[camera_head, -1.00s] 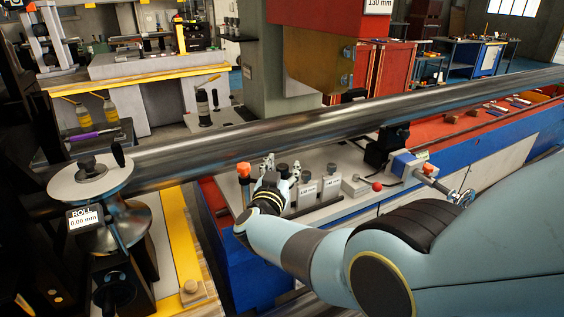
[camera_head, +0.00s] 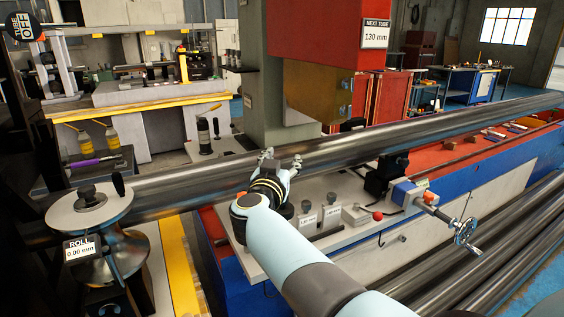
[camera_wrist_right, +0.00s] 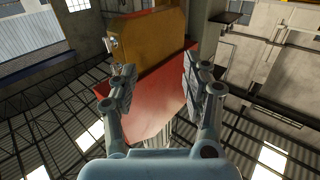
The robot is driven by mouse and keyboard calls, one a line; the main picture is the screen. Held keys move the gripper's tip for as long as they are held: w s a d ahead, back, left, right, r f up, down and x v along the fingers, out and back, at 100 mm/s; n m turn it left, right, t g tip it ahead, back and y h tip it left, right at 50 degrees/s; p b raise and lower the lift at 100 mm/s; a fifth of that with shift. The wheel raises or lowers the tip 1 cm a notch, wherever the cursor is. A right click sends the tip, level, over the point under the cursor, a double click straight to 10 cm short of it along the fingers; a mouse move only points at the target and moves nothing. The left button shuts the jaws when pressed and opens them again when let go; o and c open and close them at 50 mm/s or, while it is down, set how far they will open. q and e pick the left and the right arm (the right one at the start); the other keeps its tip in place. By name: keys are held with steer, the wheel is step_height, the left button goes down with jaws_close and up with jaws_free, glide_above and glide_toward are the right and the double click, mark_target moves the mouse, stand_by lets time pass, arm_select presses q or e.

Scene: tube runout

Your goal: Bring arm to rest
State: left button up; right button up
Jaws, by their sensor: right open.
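My right arm reaches in from the bottom right of the head view. Its gripper (camera_head: 281,159) is above the grey plate, just in front of the long steel tube (camera_head: 225,175), and appears empty. In the right wrist view the two fingers (camera_wrist_right: 158,85) stand wide apart with nothing between them. Behind them are the red and ochre machine head (camera_wrist_right: 150,40) and the roof. My left gripper does not show.
Labelled grey blocks (camera_head: 308,222) and a red-knobbed box (camera_head: 377,215) stand on the plate (camera_head: 262,252). A handwheel (camera_head: 466,232) juts out at right. A roller with a "0.00 mm" display (camera_head: 82,248) stands at left. More tubes (camera_head: 500,250) lie at lower right.

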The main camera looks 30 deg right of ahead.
stand_by(0.3)
steer(key=s+a+f+n+g+y+b, duration=0.1)
steer(key=s+a+f+n+y+b, duration=0.15)
steer(key=s+f, duration=0.8)
steer(key=s+a+f+n+g+y+b, duration=0.1)
steer(key=s+f+n+y+b, duration=0.25)
steer(key=f, duration=1.45)
steer(key=s+a+f+n+g+y+b, duration=0.1)
steer(key=s+f+n+y+b, duration=0.2)
steer(key=s+f, duration=0.85)
steer(key=s+d+f+g+b, duration=0.2)
steer(key=s+f+g, duration=0.1)
steer(key=s+f, duration=0.5)
steer(key=s+d+f+g+y+b, duration=0.1)
steer(key=s+d+f+g, duration=0.1)
steer(key=s+f, duration=0.6)
steer(key=s+d+f+g+b, duration=0.2)
steer(key=s+f+g, duration=0.3)
steer(key=s, duration=1.4)
step_height(320, 180, down, 3)
steer(key=shift+s+m+y+b, duration=0.25)
steer(key=shift+m+y+b, duration=0.05)
steer(key=shift+y+b, duration=0.1)
